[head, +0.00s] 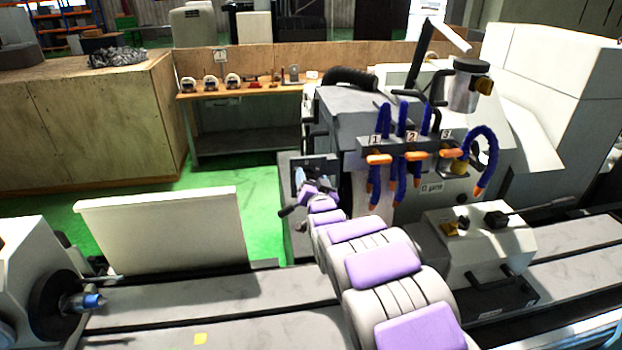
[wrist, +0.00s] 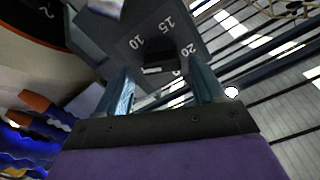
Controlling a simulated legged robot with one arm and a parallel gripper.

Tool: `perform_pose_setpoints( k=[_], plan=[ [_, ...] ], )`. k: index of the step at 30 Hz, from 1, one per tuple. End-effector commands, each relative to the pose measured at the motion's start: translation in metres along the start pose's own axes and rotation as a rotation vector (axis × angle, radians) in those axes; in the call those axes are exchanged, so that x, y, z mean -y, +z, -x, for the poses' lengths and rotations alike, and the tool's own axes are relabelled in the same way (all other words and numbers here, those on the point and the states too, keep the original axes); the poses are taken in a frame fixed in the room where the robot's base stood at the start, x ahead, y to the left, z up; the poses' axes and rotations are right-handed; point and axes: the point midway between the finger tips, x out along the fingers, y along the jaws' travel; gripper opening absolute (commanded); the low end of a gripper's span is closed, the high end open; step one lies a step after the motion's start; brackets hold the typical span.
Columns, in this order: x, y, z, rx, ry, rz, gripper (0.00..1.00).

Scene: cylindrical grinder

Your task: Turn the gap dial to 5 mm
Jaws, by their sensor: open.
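The gap dial's dark grey face (wrist: 140,35) fills the upper middle of the wrist view, with the white marks 10, 15 and 20 readable. A 5 mark is not visible. A small black part with a white edge (wrist: 152,70) shows beside the numbers, between the fingers. My gripper (wrist: 165,85) is open, one finger on each side of that part. I cannot tell whether the fingers touch it. In the head view my gripper (head: 304,182) is at a dark panel (head: 315,165) on the grinder, and my arm hides much of that area.
Blue coolant hoses (head: 401,150) with orange handles, numbered 1 to 3, hang just right of my gripper. A black handle (head: 290,211) is below left. A pale upright panel (head: 165,230) stands to the left. Green floor (head: 262,190) lies beyond.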

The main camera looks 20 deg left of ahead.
Motion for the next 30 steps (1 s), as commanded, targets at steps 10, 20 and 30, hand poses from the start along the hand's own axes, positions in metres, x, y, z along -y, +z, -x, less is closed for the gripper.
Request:
perform_pose_setpoints(
  k=[10,20,30],
  plan=[
    [0.0006,0.0029,-0.0096,0.005,0.002,0.002,0.69],
    [-0.0009,0.0006,-0.0080,0.003,0.000,0.000,0.51],
    [-0.0009,0.0022,-0.0093,0.004,0.002,0.000,0.19]
  ],
)
